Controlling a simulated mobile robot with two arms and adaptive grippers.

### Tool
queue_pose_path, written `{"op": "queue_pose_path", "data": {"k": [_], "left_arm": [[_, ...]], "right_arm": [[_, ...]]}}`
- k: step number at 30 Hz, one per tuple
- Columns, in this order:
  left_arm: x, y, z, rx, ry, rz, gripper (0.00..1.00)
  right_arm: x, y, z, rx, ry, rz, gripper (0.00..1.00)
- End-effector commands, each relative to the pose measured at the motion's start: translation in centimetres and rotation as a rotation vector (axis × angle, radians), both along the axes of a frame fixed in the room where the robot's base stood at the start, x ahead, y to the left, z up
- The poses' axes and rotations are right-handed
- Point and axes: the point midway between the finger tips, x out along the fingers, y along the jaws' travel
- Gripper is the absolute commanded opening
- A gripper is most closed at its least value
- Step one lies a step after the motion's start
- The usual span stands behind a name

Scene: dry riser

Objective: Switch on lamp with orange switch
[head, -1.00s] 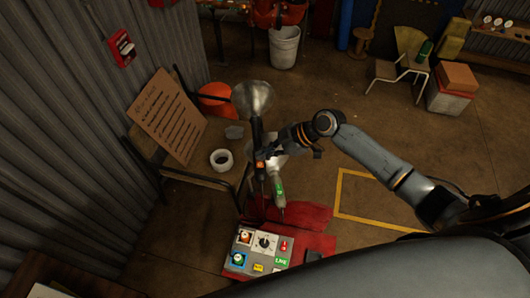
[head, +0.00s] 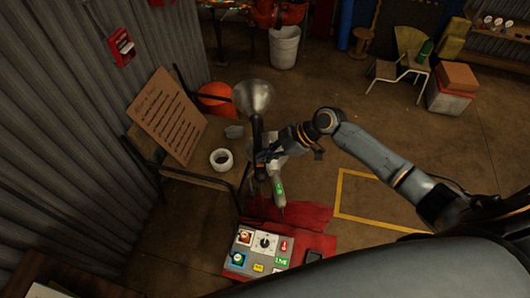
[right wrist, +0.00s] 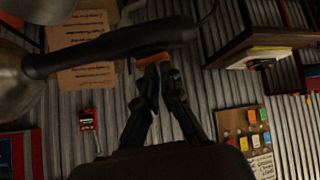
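The lamp with a silver shade (head: 253,97) and a dark stem stands left of my right gripper in the head view. Its stem (right wrist: 110,48) crosses the upper left of the right wrist view. A small orange part (right wrist: 148,62), which looks like its switch, shows just beyond the fingertips. My right gripper (right wrist: 163,76) has its fingertips close together and looks shut and empty, close to the stem; contact cannot be told. In the head view my right gripper (head: 268,154) covers the orange switch. A pale handle with a green part (head: 279,189) hangs just below. My left gripper is out of view.
A control box (head: 262,252) with knobs and buttons stands below on a red surface (head: 300,215). A brown lettered board (head: 167,117) leans on a chair at left, with a white roll (head: 221,160) beside it. Open floor lies to the right.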

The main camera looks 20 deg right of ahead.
Motion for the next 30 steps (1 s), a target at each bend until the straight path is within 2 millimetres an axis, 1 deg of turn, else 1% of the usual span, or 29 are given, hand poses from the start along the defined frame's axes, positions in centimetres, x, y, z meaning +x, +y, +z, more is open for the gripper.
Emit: {"op": "queue_pose_path", "data": {"k": [1, 5, 8, 11, 18, 21, 25, 30], "left_arm": [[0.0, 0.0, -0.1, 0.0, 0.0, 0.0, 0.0], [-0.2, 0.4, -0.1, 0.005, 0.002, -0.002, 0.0], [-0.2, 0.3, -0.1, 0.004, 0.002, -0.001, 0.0], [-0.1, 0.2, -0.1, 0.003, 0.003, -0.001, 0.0], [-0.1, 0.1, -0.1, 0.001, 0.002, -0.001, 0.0], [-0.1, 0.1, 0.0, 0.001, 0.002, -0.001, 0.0], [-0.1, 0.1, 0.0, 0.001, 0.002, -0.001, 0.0], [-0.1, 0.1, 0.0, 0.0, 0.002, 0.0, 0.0]], "right_arm": [[-0.7, 0.0, -1.0, -0.009, 0.023, 0.007, 0.0], [-0.8, -0.2, -0.9, -0.01, 0.024, 0.006, 0.0], [-0.9, -0.8, -0.3, -0.012, 0.022, 0.006, 0.0], [-1.1, -2.0, 1.1, -0.012, 0.016, 0.003, 0.0], [-2.1, -5.4, 5.2, -0.008, 0.006, 0.001, 0.0], [-2.5, -6.5, 6.5, -0.005, 0.004, 0.001, 0.0], [-2.8, -7.6, 7.7, -0.004, 0.002, 0.0, 0.0], [-3.0, -8.1, 8.4, 0.0, 0.0, 0.0, 0.0]]}}
